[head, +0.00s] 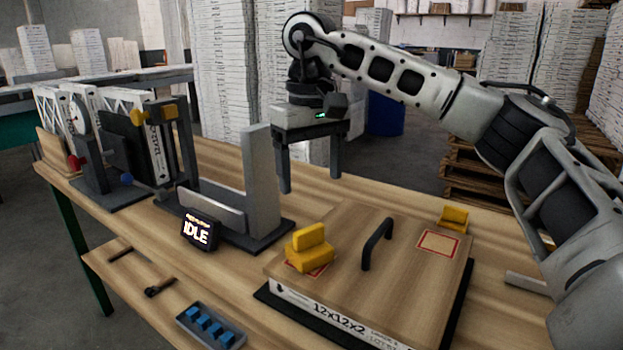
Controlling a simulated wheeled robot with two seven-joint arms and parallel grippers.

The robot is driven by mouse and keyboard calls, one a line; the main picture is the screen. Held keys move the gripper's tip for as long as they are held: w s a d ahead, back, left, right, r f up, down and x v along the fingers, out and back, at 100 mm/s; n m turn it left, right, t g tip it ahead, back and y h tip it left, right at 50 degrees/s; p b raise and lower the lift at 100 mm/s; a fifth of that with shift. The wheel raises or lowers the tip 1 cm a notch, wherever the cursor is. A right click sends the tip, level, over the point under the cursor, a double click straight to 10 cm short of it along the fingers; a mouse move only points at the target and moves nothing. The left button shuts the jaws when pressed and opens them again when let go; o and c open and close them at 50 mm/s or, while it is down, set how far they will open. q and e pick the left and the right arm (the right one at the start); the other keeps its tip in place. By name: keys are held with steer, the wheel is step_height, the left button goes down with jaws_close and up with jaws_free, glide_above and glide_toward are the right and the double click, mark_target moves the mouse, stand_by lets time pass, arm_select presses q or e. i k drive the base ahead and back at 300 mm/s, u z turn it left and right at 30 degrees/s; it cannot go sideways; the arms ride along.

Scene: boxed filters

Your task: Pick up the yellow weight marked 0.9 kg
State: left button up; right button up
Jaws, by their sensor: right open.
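One yellow weight (308,250) is a stepped block at the lid's left, over a red-outlined square. The other yellow weight (453,218) is at the lid's back right, just behind a second red-outlined square (438,243). No 0.9 kg marking can be read on either. My right gripper (309,172) is open and empty, pointing down, with its two dark fingers apart. In the picture it shows above and behind the left weight, touching neither. My left gripper is out of view.
The lid (345,225) lies on a white box marked 12x12x2 (330,318). A grey upright fixture (262,190) and a small IDLE display (199,232) stand left of it. A tray of blue pieces (210,325) is in front. Bare wooden tabletop shows behind the lid.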

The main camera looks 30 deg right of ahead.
mark_target(453, 218)
steer(key=k, duration=1)
